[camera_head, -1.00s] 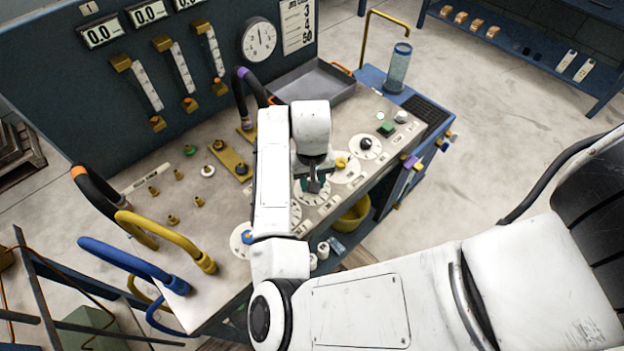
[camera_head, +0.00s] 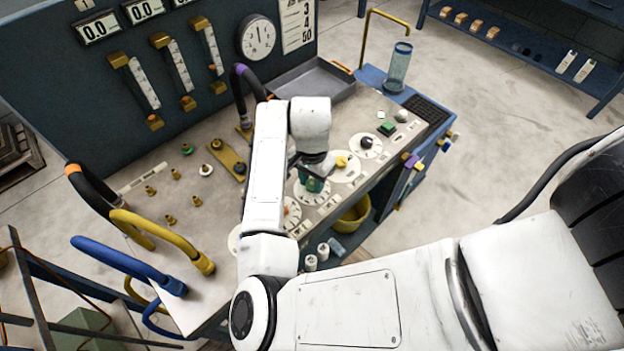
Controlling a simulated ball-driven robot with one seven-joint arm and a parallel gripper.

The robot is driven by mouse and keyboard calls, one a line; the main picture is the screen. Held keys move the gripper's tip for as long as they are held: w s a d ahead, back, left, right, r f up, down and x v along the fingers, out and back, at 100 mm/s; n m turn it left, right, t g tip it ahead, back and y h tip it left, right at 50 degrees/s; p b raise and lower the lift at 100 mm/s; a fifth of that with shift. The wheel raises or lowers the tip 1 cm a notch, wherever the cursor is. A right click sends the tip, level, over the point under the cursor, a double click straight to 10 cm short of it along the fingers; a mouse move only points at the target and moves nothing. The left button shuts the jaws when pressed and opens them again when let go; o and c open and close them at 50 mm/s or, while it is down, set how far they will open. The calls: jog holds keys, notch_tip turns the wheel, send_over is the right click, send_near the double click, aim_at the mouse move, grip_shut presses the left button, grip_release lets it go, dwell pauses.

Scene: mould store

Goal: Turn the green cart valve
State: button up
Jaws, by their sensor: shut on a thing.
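The green cart valve (camera_head: 314,186) is a small knob on a round white dial plate (camera_head: 303,197) near the front edge of the cart top. My gripper (camera_head: 313,177) points down over it and is shut on it. The wrist and fingers cover part of the knob, so its pointing direction is hard to read. A yellow valve (camera_head: 342,161) sits on its own plate just to the right, and a black valve (camera_head: 366,142) stands beyond that.
Blue hoses (camera_head: 125,262) and yellow hoses (camera_head: 165,235) arch over the left end. A yellow bucket (camera_head: 352,214) stands below the front edge. Gauges line the back panel (camera_head: 210,20).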

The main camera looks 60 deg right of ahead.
aim_at(312, 183)
jog(key=shift+m, duration=0.4)
jog(key=o, duration=1)
jog(key=shift+o, duration=0.2)
jog(key=shift+r, duration=0.1)
notch_tip(312, 183, up, 11)
jog(key=b, duration=0.1)
jog(key=shift+f, duration=0.2)
